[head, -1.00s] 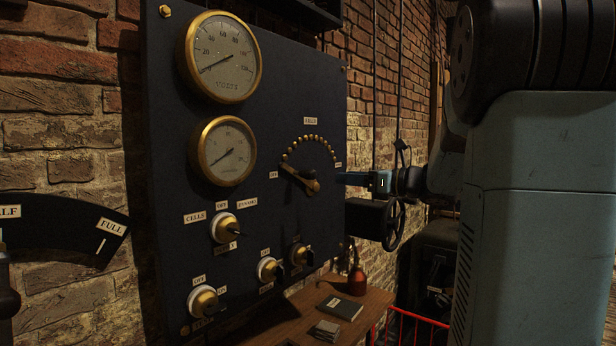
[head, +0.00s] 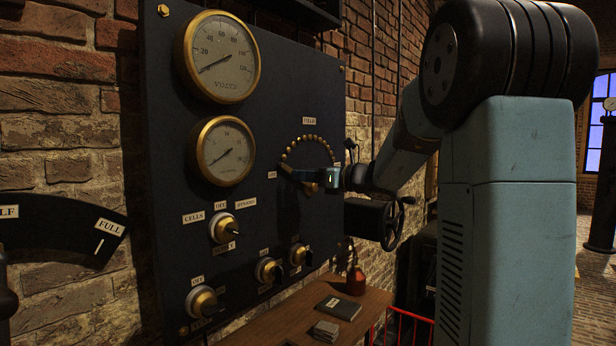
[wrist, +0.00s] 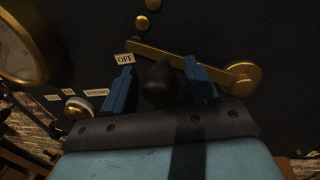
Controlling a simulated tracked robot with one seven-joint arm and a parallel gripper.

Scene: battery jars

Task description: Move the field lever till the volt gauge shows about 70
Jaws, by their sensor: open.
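The volt gauge (head: 222,56) is a brass-rimmed dial at the top of the dark panel; its needle points to the low left end, near zero. The field lever (wrist: 190,60) is a brass arm with a dark knob (wrist: 158,84), pivoting on a brass boss (wrist: 242,77). Its tip lies beside the OFF label (wrist: 124,59). My gripper (wrist: 160,86) is open, its blue fingers on either side of the knob with visible gaps. In the head view my gripper (head: 304,177) covers most of the lever, below the arc of brass studs (head: 309,138).
A second gauge (head: 225,151) sits below the volt gauge. Several brass rotary switches (head: 224,228) are lower on the panel. A handwheel (head: 393,224) stands out at right.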

